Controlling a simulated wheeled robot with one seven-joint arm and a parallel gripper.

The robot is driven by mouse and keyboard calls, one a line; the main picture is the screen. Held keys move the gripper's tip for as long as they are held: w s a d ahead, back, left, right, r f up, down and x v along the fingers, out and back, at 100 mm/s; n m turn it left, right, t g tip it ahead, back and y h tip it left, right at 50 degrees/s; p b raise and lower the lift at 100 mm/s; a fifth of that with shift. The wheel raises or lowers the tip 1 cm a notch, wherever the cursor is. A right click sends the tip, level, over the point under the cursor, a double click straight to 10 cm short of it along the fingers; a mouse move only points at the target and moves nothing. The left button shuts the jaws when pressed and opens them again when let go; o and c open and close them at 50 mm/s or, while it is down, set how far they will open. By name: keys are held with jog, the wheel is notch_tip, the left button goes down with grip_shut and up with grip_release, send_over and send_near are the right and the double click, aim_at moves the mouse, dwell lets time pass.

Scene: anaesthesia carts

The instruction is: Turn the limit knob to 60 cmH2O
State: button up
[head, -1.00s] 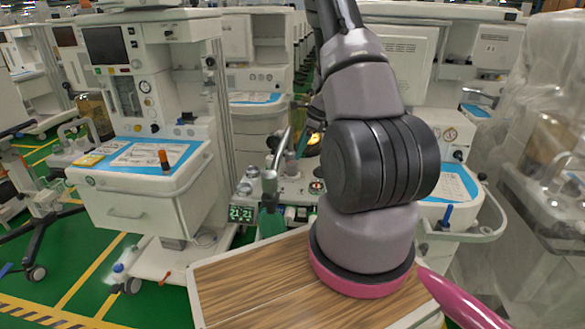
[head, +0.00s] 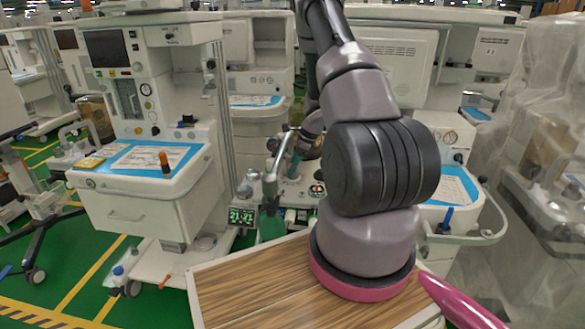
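The limit knob cannot be made out; my arm stands in front of part of the middle machine's panel (head: 300,196). That panel carries a small round gauge (head: 317,190), and a green display (head: 241,215) reading 21 and 21 is at its left. My arm reaches up and then down behind its own near links. My gripper (head: 296,165) is small and dark, low over the panel, just right of a slanted metal tube (head: 279,152). Its fingers are too small and covered to tell whether they are open or touching anything.
A green breathing bag (head: 271,224) hangs at the panel's front. A plastic-draped machine (head: 530,130) stands at right.

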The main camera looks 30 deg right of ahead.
jog(key=c, duration=0.5)
jog(key=shift+m, duration=0.3)
jog(key=m+t, duration=0.1)
jog(key=m, duration=0.2)
jog(key=shift+h, duration=0.4)
jog(key=shift+m+t+h, duration=0.4)
jog(key=shift+m+h, duration=0.2)
jog(key=shift+m, duration=1.4)
jog(key=o, duration=1.4)
jog(key=shift+c, duration=0.2)
